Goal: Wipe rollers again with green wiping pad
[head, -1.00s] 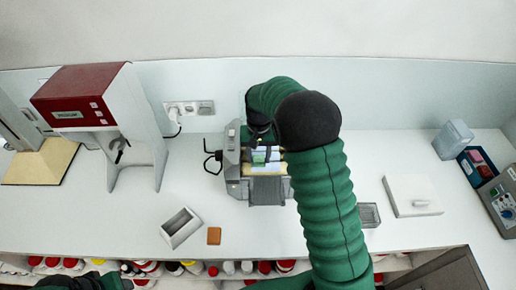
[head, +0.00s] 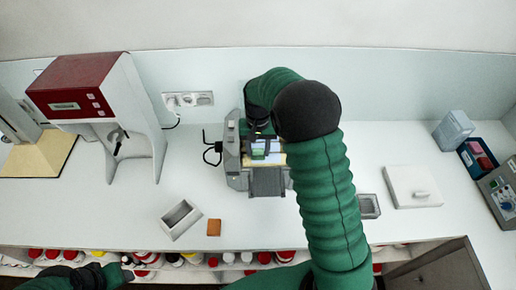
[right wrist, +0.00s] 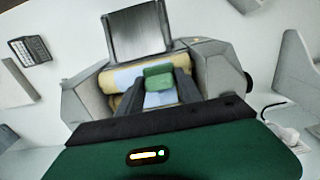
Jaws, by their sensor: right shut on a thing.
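The mill (head: 235,180) stands on the counter, partly hidden behind my right arm. Its cream-smeared rollers (right wrist: 118,80) show in the right wrist view, with pale blue patches among the cream. The green wiping pad (right wrist: 159,77) is between the fingertips of my right gripper (right wrist: 160,88), over the rollers. In the head view the pad (head: 258,154) shows as a small green patch at the mill's top. My right gripper is shut on it. Whether the pad touches the rollers is hard to tell. My left arm shows at the lower left edge; its gripper's jaws are not clear.
A grey open tray (head: 180,219) and a brown block (head: 214,227) lie in front of the mill. A red and white machine (head: 95,100) stands at left. A small grey tray (head: 369,206) and a white lidded slab (head: 412,187) lie to the right.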

